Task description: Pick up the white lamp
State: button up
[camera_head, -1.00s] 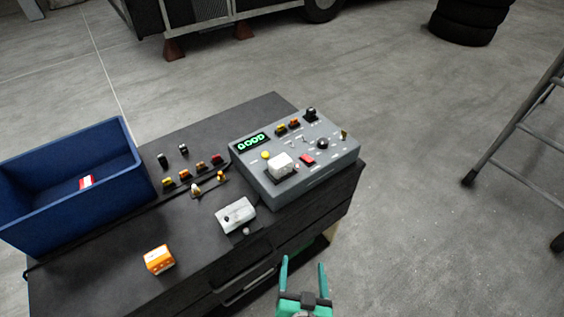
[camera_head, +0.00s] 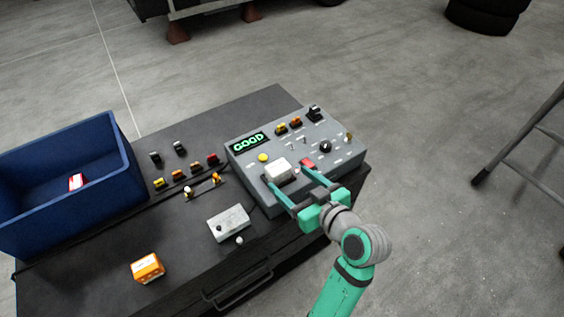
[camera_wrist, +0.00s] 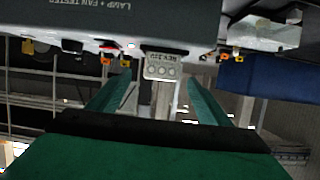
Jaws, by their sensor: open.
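The white lamp (camera_head: 278,170) is a small white block seated on the grey tester box (camera_head: 330,172), left of its red switch. In the wrist view the lamp (camera_wrist: 161,66) shows a pale face with lettering and round marks, beyond and between my fingertips. My gripper (camera_head: 288,180) is open at the tester's front side, one finger on either side of the lamp's line. The wrist view shows the gripper (camera_wrist: 159,82) with an empty gap between its fingers. I cannot tell whether the fingertips touch the lamp.
The tester's display (camera_head: 248,143) reads GOOD. A grey-white box with knobs (camera_head: 229,223) and an orange block (camera_head: 147,267) lie on the dark bench (camera_head: 190,255). Several small coloured lamps sit in a row. A blue bin (camera_head: 122,150) holding a red-and-white piece stands left.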

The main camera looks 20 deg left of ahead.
aim_at(284, 172)
jog(key=shift+w+a+r, duration=0.1)
jog(key=shift+w+r, duration=0.05)
jog(key=shift+w, duration=0.2)
jog(key=x, duration=0.4)
jog(key=shift+w+a, duration=0.1)
jog(key=shift+a, duration=0.2)
jog(key=shift+s+x, duration=0.25)
jog(key=shift+x, duration=2.8)
jog(key=shift+a, duration=0.15)
jog(key=c, duration=1.3)
